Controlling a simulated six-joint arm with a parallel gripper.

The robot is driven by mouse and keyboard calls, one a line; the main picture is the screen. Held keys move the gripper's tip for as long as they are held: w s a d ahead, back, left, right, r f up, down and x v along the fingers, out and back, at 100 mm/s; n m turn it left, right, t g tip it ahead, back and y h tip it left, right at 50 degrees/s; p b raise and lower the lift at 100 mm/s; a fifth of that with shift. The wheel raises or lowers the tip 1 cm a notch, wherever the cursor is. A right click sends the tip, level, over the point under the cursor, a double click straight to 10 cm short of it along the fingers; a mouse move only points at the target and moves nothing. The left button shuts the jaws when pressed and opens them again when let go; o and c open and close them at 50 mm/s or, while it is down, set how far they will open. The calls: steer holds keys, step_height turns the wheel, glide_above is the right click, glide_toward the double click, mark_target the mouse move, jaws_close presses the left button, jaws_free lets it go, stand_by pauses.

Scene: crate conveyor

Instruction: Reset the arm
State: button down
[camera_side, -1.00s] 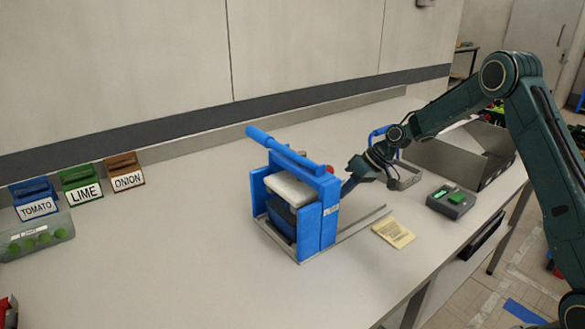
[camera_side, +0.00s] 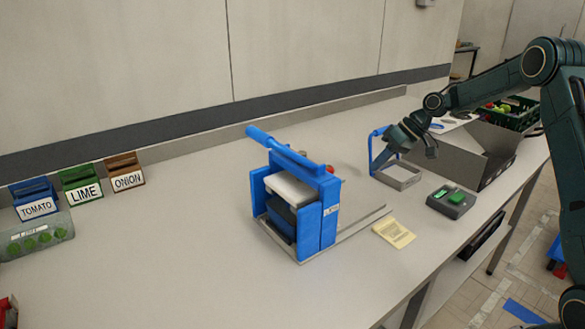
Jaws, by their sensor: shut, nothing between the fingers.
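My gripper (camera_side: 380,163) is at the end of my dark green arm, which reaches in from the right. It is shut and empty, pointing down and left. In this view it hangs over or just in front of a small grey tray with a blue upright frame (camera_side: 404,182); I cannot tell whether it touches. It is to the right of the blue press (camera_side: 330,205) and apart from it.
A grey box with a green button (camera_side: 452,202), a yellow note (camera_side: 394,232) and an open grey bin (camera_side: 440,163) lie nearby. A green crate (camera_side: 520,115) stands behind the bin. TOMATO (camera_side: 36,203), LIME (camera_side: 82,187) and ONION (camera_side: 126,175) holders stand at left. The front middle of the table is clear.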

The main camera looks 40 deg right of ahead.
steer(key=shift+s+d+r, duration=0.15)
steer(key=shift+r, duration=0.15)
steer(key=s+a+r+h, duration=0.4)
steer(key=s+a+r, duration=0.9)
steer(key=s+a+f+m+t+h, duration=0.1)
steer(key=s+a, duration=0.1)
steer(key=s, duration=1.8)
steer(key=shift+a+h, duration=0.35)
steer(key=shift+h, duration=0.05)
steer(key=shift+f, duration=0.1)
